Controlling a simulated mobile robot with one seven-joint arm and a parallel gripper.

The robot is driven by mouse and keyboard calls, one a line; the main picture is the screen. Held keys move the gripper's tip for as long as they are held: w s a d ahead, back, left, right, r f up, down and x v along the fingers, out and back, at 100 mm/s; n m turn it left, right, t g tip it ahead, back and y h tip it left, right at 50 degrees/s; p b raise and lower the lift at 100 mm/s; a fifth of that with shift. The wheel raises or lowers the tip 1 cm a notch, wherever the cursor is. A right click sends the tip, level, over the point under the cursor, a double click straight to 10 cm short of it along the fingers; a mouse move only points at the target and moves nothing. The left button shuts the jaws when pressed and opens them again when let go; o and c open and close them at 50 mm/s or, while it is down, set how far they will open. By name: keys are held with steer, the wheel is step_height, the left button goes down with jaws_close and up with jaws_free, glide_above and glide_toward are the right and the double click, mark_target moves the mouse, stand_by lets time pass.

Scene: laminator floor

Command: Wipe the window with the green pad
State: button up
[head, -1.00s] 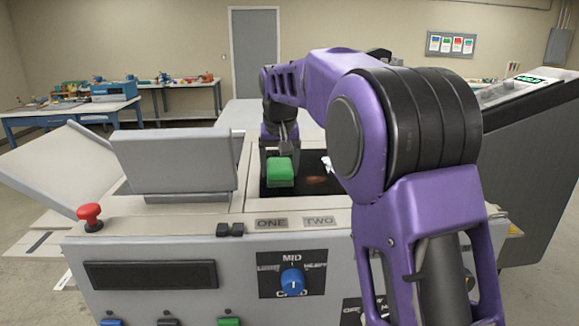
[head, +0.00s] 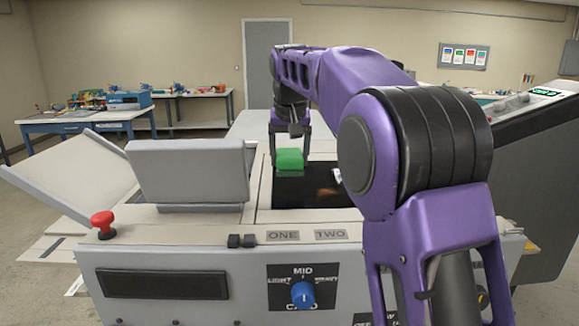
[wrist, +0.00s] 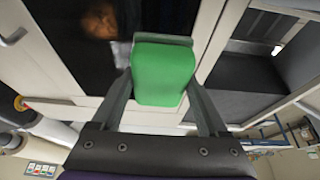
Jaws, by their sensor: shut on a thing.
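The green pad (head: 290,160) is a small bright green block at the back left of the window. My gripper (head: 290,148) is shut on it from above, one finger on each side. The window (head: 295,192) is a dark glossy panel in the machine's top, and my arm hides its right part. A brownish smudge or reflection (head: 328,192) shows on its right half. In the wrist view the pad (wrist: 163,75) sits between the fingers, with the dark window (wrist: 70,35) beside it and the brown patch (wrist: 100,20) on the glass. I cannot tell whether the pad touches the glass.
A grey raised cover (head: 188,172) stands left of the window. A red button (head: 103,224) and a blue knob (head: 302,295) are on the machine's front left and front panel. A dark unit with a green display (head: 545,92) rises at right. Blue tables stand behind left.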

steer(key=shift+r, duration=0.3)
steer(key=shift+r, duration=1.4)
steer(key=shift+d, duration=0.1)
